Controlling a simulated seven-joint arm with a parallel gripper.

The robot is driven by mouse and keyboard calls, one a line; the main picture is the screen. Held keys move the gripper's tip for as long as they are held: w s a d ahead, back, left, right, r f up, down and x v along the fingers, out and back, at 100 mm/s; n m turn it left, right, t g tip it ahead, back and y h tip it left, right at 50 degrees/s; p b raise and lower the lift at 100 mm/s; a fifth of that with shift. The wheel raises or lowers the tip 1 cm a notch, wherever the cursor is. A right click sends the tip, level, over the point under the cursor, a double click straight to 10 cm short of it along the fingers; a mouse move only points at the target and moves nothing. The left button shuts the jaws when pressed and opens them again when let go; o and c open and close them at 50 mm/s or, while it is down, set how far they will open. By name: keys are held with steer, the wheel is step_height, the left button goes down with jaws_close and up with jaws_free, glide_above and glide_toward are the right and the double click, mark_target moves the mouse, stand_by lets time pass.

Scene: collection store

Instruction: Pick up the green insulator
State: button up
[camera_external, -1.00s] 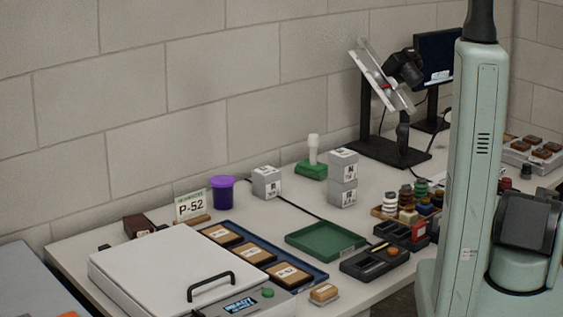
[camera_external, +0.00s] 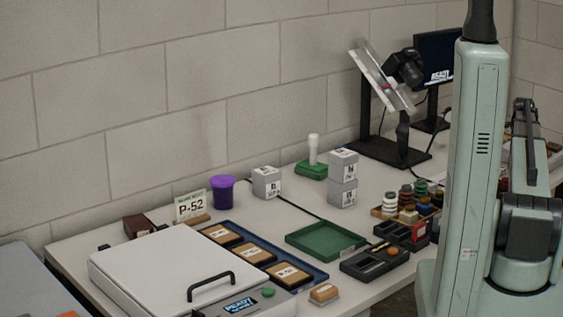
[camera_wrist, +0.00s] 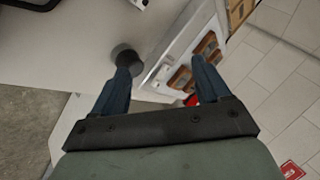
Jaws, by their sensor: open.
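A green ribbed insulator (camera_external: 421,187) stands among several other insulators in a wooden rack (camera_external: 384,214) on the right part of the table in the external view. My gripper (camera_wrist: 162,80) shows in the wrist view with its two dark blue fingers spread apart and nothing between them. It hangs over the table's edge, near a dark round object (camera_wrist: 126,57) and a white tray. The gripper itself is hidden or out of sight in the external view, and the green insulator is not seen in the wrist view.
A white tray of brown blocks (camera_wrist: 172,62) lies near my fingers. A green tray (camera_external: 326,240), a black toolbox (camera_external: 375,261) and stacked grey boxes (camera_external: 343,178) stand near the rack. A camera stand (camera_external: 390,150) rises behind it. The green tray's floor is empty.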

steer(key=s+a+r+m+g+y, duration=0.1)
steer(key=s+a+r+g, duration=0.15)
steer(key=a, duration=0.85)
steer(key=s+a+r+m+g+y, duration=0.15)
steer(key=s+a, duration=0.25)
steer(key=a, duration=0.6)
step_height(320, 180, up, 4)
steer(key=m+g, duration=0.3)
glide_above(421, 179)
steer(key=shift+f, duration=6.8)
steer(key=c, duration=1.2)
steer(key=shift+r, duration=0.1)
